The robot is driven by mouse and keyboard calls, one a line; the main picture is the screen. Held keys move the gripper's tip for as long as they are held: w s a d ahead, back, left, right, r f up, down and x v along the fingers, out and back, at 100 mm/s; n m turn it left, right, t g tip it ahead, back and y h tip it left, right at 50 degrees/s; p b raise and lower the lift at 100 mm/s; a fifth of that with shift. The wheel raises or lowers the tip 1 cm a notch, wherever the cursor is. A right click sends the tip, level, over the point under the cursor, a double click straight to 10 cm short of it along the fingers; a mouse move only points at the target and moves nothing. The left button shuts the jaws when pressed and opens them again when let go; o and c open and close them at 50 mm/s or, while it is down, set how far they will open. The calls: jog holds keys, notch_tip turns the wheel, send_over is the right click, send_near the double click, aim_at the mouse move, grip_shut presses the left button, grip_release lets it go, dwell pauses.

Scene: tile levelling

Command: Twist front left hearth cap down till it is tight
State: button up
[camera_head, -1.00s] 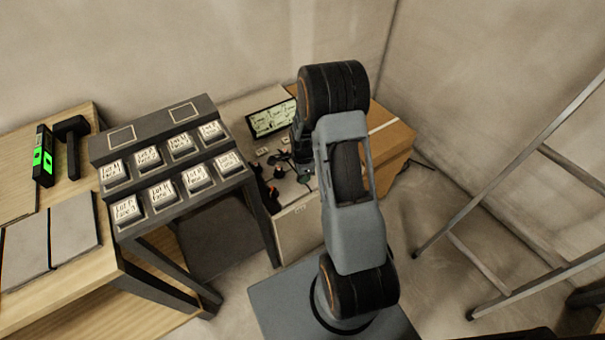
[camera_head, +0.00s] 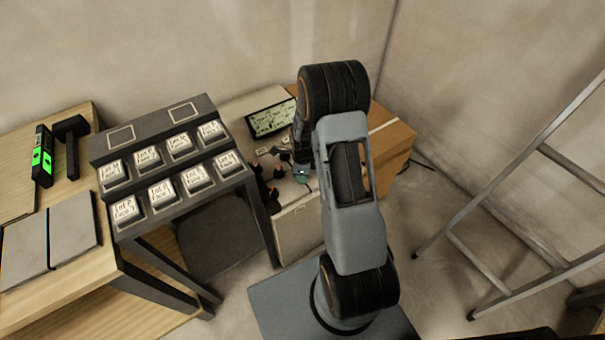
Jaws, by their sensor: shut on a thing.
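The hearth is a pale slab (camera_head: 296,190) low behind the labelled rack, partly covered by my arm. Small dark caps with reddish parts stand on it; one cap (camera_head: 273,196) is at its front left and another (camera_head: 279,172) is farther back. My gripper (camera_head: 301,176) is over the hearth's right part, low down, with a small teal-green patch showing by it. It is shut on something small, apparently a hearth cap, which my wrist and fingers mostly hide. I cannot tell which cap it is or how tightly it sits.
A lit display panel (camera_head: 271,119) stands behind the hearth. A cardboard box (camera_head: 392,146) is behind my arm. A dark rack (camera_head: 150,137) with several labelled blocks stands left. A wooden bench (camera_head: 85,262) holds grey tiles, a green-lit level and a mallet. A ladder (camera_head: 540,150) leans at right.

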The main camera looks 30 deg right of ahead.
jog(key=o, duration=0.9)
jog(key=shift+o, duration=0.2)
notch_tip(320, 180, up, 14)
jog(key=p, duration=0.2)
jog(key=shift+f, duration=0.1)
dwell(0.4)
